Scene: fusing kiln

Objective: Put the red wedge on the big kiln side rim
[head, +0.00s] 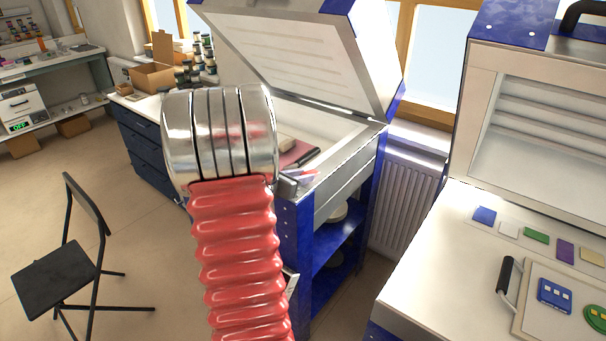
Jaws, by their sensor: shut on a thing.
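My own arm, with a ribbed red sleeve and shiny metal rings, fills the middle of the head view and hides most of my gripper (291,184). A grey part of the gripper shows just right of the rings, in front of the middle kiln's front corner. A small, pointed red piece, apparently the red wedge (303,173), shows at its tip; its contact with the jaws is mostly hidden. The middle kiln (352,168) stands open on a blue stand. Another open kiln (440,245) is nearer at right. I cannot tell which is the big one.
The middle kiln's raised lid (300,50) leans above my arm. A black chair (60,275) stands at left.

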